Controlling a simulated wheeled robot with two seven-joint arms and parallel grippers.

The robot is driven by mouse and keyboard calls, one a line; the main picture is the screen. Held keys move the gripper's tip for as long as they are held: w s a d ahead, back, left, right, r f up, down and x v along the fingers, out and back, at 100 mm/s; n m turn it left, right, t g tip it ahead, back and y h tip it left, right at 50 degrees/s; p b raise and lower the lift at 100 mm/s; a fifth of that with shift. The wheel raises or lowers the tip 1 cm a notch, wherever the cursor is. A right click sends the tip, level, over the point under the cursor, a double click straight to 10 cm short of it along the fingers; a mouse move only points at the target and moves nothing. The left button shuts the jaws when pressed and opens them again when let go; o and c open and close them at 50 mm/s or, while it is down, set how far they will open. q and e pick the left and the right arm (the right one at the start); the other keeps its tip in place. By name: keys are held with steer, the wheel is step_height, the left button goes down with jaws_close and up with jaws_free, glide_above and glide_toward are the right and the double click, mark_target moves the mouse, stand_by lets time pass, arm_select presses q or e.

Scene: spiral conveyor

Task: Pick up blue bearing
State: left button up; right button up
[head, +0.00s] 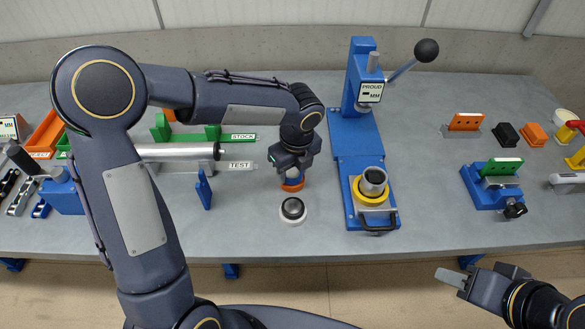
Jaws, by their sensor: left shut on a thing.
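My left gripper (292,168) points down over the middle of the bench. It is shut on a small part, apparently the blue bearing (292,173), of which only a pale bluish patch shows between and below the fingers. The rest is hidden by the gripper. Just under it is an orange ring (292,185); I cannot tell whether the part touches it. My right gripper (452,278) is at the lower right, in front of the bench and far from the bearing. I cannot tell whether its fingers are apart.
A round white-based part with a dark metal top (293,209) stands just in front. To the right is a blue lever press (352,135) with a yellow ring and metal cup (372,183). A blue upright plate (204,189) and a metal cylinder (180,152) are left. A blue vise (490,187) stands right.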

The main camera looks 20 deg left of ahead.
arm_select(q)
steer(key=shift+r+p, duration=1.25)
steer(key=shift+r, duration=0.15)
step_height(320, 180, up, 4)
steer(key=p, duration=0.3)
steer(key=shift+p, duration=0.4)
